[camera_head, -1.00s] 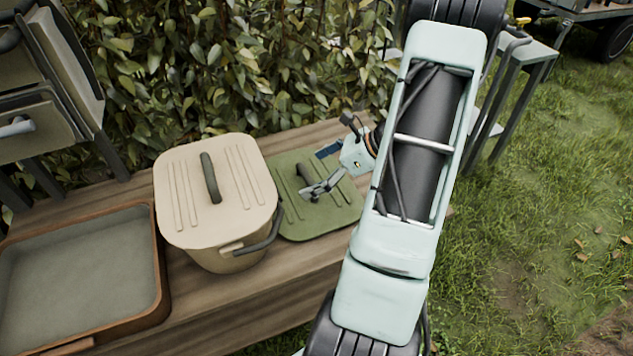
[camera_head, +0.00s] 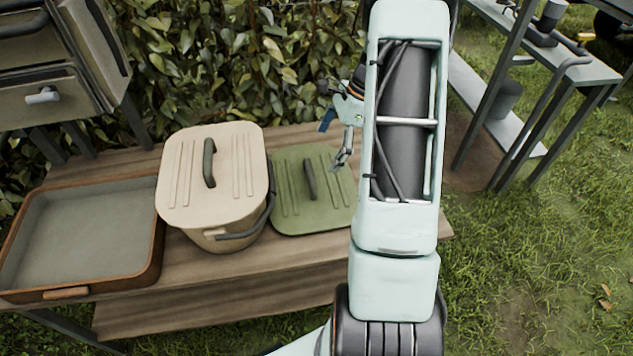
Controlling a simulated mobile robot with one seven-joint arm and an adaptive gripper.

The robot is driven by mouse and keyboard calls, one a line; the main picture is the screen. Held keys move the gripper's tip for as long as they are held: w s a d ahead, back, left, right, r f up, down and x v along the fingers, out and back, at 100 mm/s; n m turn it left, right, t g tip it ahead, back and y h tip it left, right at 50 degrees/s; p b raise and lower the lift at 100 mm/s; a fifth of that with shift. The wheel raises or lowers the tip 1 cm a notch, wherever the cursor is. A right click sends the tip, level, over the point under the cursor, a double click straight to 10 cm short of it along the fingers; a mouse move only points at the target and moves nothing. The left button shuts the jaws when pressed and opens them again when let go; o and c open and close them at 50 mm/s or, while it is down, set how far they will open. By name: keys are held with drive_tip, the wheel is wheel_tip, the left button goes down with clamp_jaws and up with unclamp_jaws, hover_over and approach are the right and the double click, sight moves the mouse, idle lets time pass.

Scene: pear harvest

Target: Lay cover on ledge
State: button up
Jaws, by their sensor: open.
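The green cover (camera_head: 293,206) lies flat on the wooden ledge (camera_head: 205,271), with its dark handle (camera_head: 310,179) on top. It sits just right of a beige lidded bucket. My gripper (camera_head: 341,161) is open and empty. It appears above the cover's right back part, to the right of the handle and apart from it. My arm hides the ledge's right back part.
The beige bucket (camera_head: 229,239) has a lid with a dark handle. A brown tray (camera_head: 156,262) with a grey bottom stands left of it. A drawer cabinet (camera_head: 75,85) is at the back left, a hedge (camera_head: 240,60) behind, and metal shelving (camera_head: 470,90) at the right.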

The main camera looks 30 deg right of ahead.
sight(312, 171)
drive_tip(key=b+x, duration=0.1)
drive_tip(key=x, duration=0.4)
drive_tip(key=shift+a+f, duration=0.1)
drive_tip(key=shift+a+b+x, duration=0.15)
drive_tip(key=shift+b+x, duration=0.1)
drive_tip(key=shift+x, duration=1.15)
drive_tip(key=shift+a+b+x, duration=0.1)
drive_tip(key=shift+b+x, duration=0.1)
drive_tip(key=shift+x, duration=1.2)
drive_tip(key=shift+r, duration=0.25)
drive_tip(key=c, duration=1.1)
